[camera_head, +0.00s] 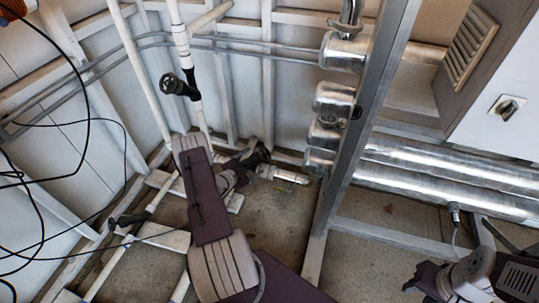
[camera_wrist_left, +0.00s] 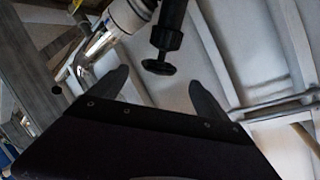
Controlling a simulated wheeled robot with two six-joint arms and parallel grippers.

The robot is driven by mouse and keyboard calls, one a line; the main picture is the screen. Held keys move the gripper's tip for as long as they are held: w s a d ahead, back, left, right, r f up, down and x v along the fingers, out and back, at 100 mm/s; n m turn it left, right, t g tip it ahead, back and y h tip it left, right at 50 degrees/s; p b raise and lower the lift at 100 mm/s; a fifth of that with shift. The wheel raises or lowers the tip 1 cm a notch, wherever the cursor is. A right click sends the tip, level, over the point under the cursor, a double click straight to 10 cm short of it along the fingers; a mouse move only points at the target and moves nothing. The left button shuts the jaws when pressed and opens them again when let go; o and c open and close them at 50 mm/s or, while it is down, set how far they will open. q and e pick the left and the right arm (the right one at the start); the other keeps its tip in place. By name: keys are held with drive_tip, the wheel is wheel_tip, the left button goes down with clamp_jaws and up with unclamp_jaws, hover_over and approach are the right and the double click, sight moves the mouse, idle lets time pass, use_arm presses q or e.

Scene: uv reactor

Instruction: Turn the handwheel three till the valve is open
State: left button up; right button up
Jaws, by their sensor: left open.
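A black handwheel (camera_wrist_left: 158,68) on a black stem shows in the left wrist view, beyond and between the two spread fingers of my left gripper (camera_wrist_left: 155,95). The fingers do not close on it. In the head view my left gripper (camera_head: 248,163) is low near the wall, beside a silver pipe end, and its fingers blend with dark parts there. Another black handwheel (camera_head: 178,87) sits on the upright white pipe, and a further dark one (camera_head: 122,222) is low on the left. No label tells which is number three. My right gripper (camera_head: 430,281) is partly in view at the lower right.
A metal post (camera_head: 352,130) stands right of my left arm, with large silver pipes (camera_head: 440,170) behind it. Black cables (camera_head: 75,130) hang at the left. White pipes run along the wall. A grey cabinet (camera_head: 500,85) with a black knob is at the upper right.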

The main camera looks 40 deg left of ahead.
sight(263, 158)
use_arm(q)
drive_tip(key=b+x, duration=0.4)
drive_tip(key=x, duration=0.4)
drive_tip(key=shift+w+d+f+b, duration=0.1)
drive_tip(key=shift+w+f+b, duration=0.15)
drive_tip(key=shift+b, duration=0.1)
drive_tip(key=shift+w, duration=0.2)
drive_tip(key=shift+r, duration=0.1)
drive_tip(key=shift+c, duration=0.4)
drive_tip(key=c, duration=1.2)
drive_tip(key=shift+d+n+t+y, duration=0.15)
drive_tip(key=shift+n+t+y, duration=0.4)
drive_tip(key=shift+y, duration=0.45)
drive_tip(key=shift+c, duration=0.2)
drive_tip(key=n+t+y+b, duration=0.1)
drive_tip(key=y, duration=0.2)
drive_tip(key=shift+n+t, duration=0.25)
